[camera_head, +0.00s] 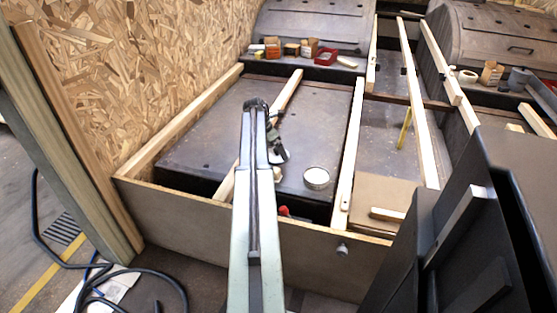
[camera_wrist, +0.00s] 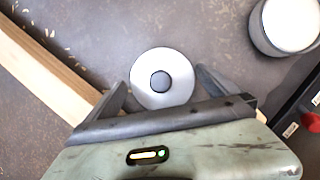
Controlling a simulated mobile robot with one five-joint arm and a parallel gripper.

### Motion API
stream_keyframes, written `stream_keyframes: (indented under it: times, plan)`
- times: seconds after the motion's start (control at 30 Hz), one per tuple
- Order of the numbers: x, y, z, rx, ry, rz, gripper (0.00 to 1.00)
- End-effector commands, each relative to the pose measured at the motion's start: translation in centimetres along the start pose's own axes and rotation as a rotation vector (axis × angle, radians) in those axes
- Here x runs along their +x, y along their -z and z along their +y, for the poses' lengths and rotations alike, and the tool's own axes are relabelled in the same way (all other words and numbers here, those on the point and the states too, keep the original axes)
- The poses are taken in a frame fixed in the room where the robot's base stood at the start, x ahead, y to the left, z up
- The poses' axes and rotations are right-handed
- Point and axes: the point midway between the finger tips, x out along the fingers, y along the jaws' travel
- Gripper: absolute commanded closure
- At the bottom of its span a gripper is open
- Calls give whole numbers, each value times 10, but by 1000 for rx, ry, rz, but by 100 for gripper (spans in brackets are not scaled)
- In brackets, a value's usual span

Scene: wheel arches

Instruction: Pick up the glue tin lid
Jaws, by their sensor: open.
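The glue tin lid is a round pale disc (camera_wrist: 161,78) with a dark round middle, seen from above in the wrist view. It lies over the dark grey floor panel. My gripper (camera_wrist: 162,84) is open, with one finger on each side of the lid and a small gap to each. I cannot tell how far above the lid the fingers are. In the head view my gripper (camera_head: 279,152) is over the dark panel, and the lid is mostly hidden by it. A pale round tin (camera_head: 317,178) stands to the right; it also shows in the wrist view (camera_wrist: 287,24).
Wooden battens (camera_head: 348,150) border and cross the dark panel (camera_head: 215,120); one lies left of the lid in the wrist view (camera_wrist: 42,65). A low front board (camera_head: 190,220) stands before it. Small boxes (camera_head: 308,47) sit on the far ledge. A red item (camera_head: 284,211) lies near the front board.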

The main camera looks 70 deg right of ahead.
Motion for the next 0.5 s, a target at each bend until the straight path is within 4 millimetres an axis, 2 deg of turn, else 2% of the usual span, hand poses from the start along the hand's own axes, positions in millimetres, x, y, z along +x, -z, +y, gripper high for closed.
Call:
stream_keyframes:
  times: [0.03,0.27,0.3,0.43,0.5]
  plan:
    - [14,2,0,1,0,0,0]
    - [12,-1,0,1,0,0,0]
    - [12,-1,0,1,0,0,6]
    - [12,-1,0,1,0,0,42]
    - [12,-1,0,2,0,0,44]
